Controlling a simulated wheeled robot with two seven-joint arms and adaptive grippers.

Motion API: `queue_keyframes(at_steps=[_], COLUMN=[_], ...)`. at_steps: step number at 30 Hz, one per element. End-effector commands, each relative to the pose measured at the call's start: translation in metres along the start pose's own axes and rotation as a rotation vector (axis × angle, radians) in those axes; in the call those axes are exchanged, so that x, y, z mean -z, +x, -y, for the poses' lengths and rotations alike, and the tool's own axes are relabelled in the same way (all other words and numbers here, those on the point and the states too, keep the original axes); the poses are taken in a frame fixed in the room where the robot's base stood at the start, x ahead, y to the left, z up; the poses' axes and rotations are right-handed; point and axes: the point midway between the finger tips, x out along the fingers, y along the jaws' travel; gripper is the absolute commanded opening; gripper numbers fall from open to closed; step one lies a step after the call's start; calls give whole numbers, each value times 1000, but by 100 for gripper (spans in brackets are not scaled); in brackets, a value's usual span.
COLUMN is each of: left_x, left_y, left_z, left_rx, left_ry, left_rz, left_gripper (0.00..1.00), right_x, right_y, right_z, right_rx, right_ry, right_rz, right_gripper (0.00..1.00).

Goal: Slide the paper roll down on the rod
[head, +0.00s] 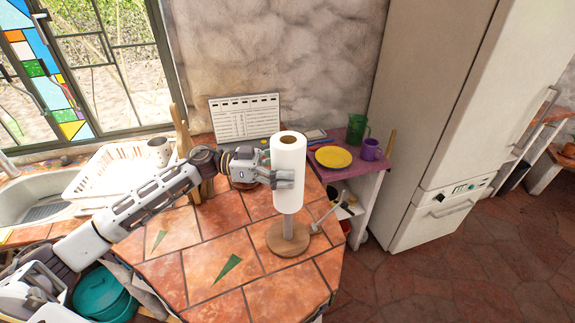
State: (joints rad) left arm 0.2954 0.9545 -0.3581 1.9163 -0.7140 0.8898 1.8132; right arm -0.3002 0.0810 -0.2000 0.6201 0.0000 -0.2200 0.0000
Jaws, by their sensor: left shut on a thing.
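The white paper roll (289,158) stands upright around the top part of the rod (288,227). Its lower end is well above the round wooden base (288,241), and the rod shows bare between them. The base rests on the orange tiled counter. My left gripper (283,179) comes in from the left and is shut on the roll at about its middle height. The roll hides part of the rod. My right gripper is not in view.
A small metal arm with a dark tip (328,214) stands beside the rod. A calendar board (245,117) leans at the wall. A purple shelf holds a yellow plate (333,157), a green jug (357,130) and a purple mug (370,149). The front tiles (200,265) are clear.

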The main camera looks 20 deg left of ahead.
Motion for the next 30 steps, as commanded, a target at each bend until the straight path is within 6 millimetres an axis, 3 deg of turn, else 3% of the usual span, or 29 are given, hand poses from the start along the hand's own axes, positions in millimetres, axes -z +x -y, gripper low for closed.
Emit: queue_keyframes(at_steps=[30], left_x=[-15], left_y=[0], left_z=[0], left_rx=[1], left_ry=[-1], left_rz=[0], left_gripper=[46], right_x=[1], right_y=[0], right_z=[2], right_rx=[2], right_ry=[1], right_rz=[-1], right_gripper=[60])
